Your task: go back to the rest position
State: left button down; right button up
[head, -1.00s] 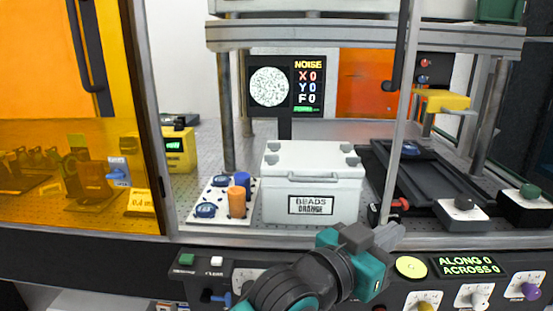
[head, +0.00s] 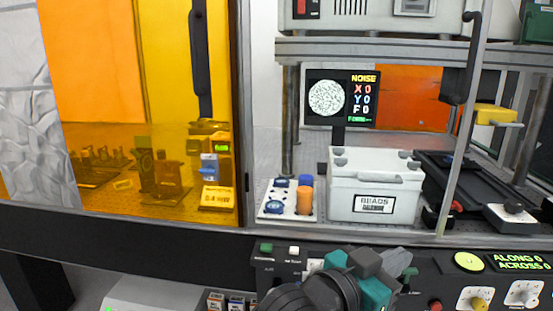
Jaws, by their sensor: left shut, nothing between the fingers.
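My left gripper (head: 388,262) shows at the bottom of the head view, with grey fingers and teal parts on a dark arm. It is shut and empty. It is in front of the control panel (head: 318,268), below the white box, and covers part of the panel. I cannot tell whether it touches the panel. My right gripper is not in view.
A white box labelled beads (head: 374,186) stands inside the enclosure, beside a white plate (head: 272,213) with orange and blue cylinders. A monitor (head: 341,97) reads NOISE. An orange panel (head: 95,70) covers the left side. Knobs and a lit ALONG/ACROSS display (head: 518,260) are at the right.

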pick_arm(q)
jog(key=w+a+f+y, duration=0.25)
jog(key=a+f, duration=0.25)
jog(key=a, duration=0.4)
jog(key=w+a+f+t+y, duration=0.1)
jog(key=w+a+f+y, duration=0.15)
jog(key=a+f, duration=0.45)
jog(key=w+a+f+y, duration=0.2)
jog(key=w+a+f, duration=0.15)
jog(key=a, duration=0.65)
jog(key=s+a+f+n+y, duration=0.2)
jog(key=s+a+f+y, duration=0.1)
jog(key=s+a+f, duration=0.7)
jog(key=s+a+f+n+y, duration=0.25)
jog(key=s+a+f, duration=0.45)
jog(key=s+a, duration=0.4)
jog(key=d+n, duration=0.5)
jog(key=d, duration=0.7)
jog(key=shift+s+t, duration=0.25)
jog(key=shift+t, duration=0.05)
